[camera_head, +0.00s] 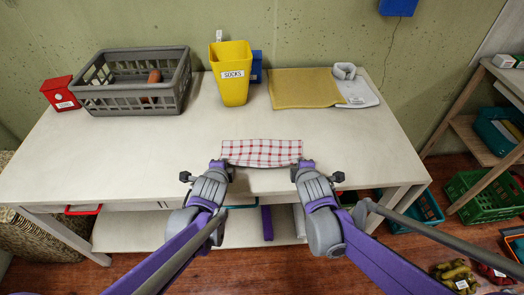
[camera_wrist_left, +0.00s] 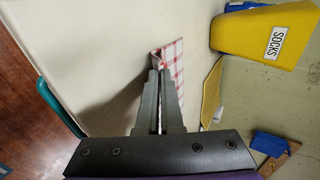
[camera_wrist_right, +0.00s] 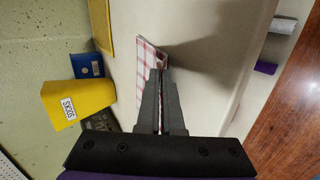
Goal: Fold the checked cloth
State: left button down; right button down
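The red-and-white checked cloth (camera_head: 262,152) is stretched between my two grippers near the table's front edge. My left gripper (camera_head: 225,164) is at its left near corner, and my right gripper (camera_head: 302,164) is at its right near corner. In the left wrist view the fingers (camera_wrist_left: 160,78) are closed with the cloth (camera_wrist_left: 172,58) at their tips. In the right wrist view the fingers (camera_wrist_right: 160,75) are likewise closed on the cloth (camera_wrist_right: 149,58). The near edge looks raised off the table, with shadow beside it. The cloth's underside is hidden.
The white table (camera_head: 130,150) is clear around the cloth. Behind stand a grey basket (camera_head: 135,100), a red box (camera_head: 60,93), a yellow socks bin (camera_head: 232,88), a yellow mat (camera_head: 303,87) and a grey-white item (camera_head: 355,92). Wooden shelves (camera_head: 470,135) stand at right.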

pick_arm(q)
jog(key=c, duration=0.7)
grip_release()
pick_arm(e)
jog(key=c, duration=0.7)
grip_release()
pick_arm(q)
jog(key=shift+r, duration=0.1)
pick_arm(e)
jog(key=shift+r, duration=0.1)
pick_arm(q)
jog(key=s+r, duration=0.2)
jog(key=r, duration=0.1)
jog(key=s+r, duration=0.2)
jog(key=r, duration=0.1)
jog(key=s+r, duration=0.2)
jog(key=shift+r, duration=0.4)
pick_arm(e)
jog(key=s+r, duration=0.2)
jog(key=r, duration=0.1)
jog(key=s+r, duration=0.2)
jog(key=r, duration=0.1)
jog(key=s+r, duration=0.2)
jog(key=shift+r, duration=0.4)
